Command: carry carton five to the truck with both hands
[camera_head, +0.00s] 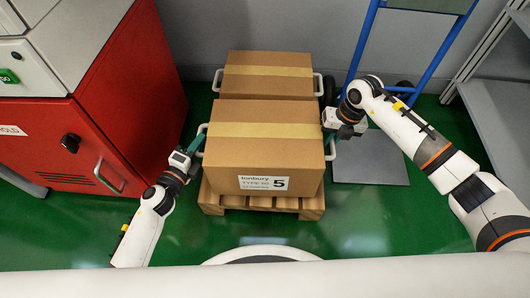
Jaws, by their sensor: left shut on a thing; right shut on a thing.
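Carton five (264,155) is a brown box with a tape strip and a white label reading "5". It sits over a wooden pallet (262,205); I cannot tell whether it touches it. White handles stick out from its left and right sides. My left gripper (197,145) is shut on the carton's left handle (202,130). My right gripper (331,147) is shut on the right handle (331,155). The fingertips are partly hidden against the box sides.
A second carton (267,75) stands right behind. A blue hand truck (362,40) with a grey plate (370,165) stands at the right. A red cabinet (120,80) is at the left and a grey shelf (500,110) at the far right. Green floor (400,225) is free in front.

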